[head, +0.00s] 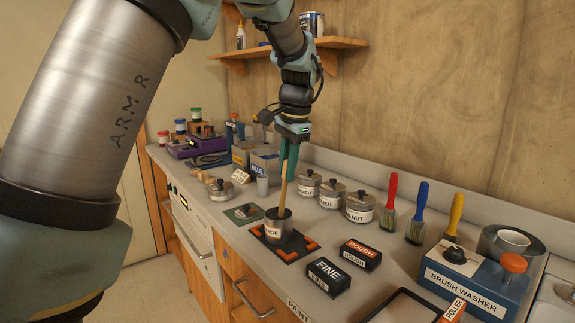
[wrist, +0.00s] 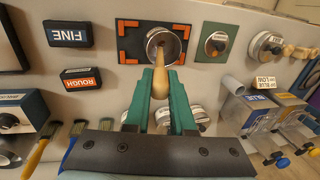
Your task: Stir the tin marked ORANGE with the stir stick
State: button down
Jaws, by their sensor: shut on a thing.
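My gripper (head: 288,165) is shut on the wooden stir stick (head: 284,190) and points down over the counter. The tin marked ORANGE (head: 273,230) stands open on a black mat with orange corner marks (head: 291,256); its label is partly readable. The stick slants slightly, and its lower end reaches into the tin's mouth, where the tip is hidden. In the wrist view, the green fingers (wrist: 163,95) hold the pale stick (wrist: 161,82), which runs to the mouth of the tin (wrist: 151,42) on the mat (wrist: 126,40).
Several lidded tins (head: 360,207) stand behind the mat. FINE (head: 326,278) and ROUGH (head: 361,255) blocks lie to its right, before the brushes (head: 418,215) and brush washer (head: 470,283). A small green mat with a lid (head: 243,214) lies left. A shelf (head: 335,43) hangs above.

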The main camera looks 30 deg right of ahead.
aim_at(285, 198)
jog(key=shift+w+a+f+b, duration=0.15)
jog(key=shift+f+b, duration=0.25)
jog(key=shift+f, duration=0.55)
jog(key=shift+w+d+f+b, duration=0.15)
jog(key=shift+f+b, duration=0.3)
jog(key=shift+f, duration=0.5)
jog(key=shift+w+a+f+b, duration=0.1)
jog(key=shift+w+f+b, duration=0.25)
jog(key=shift+f, duration=0.6)
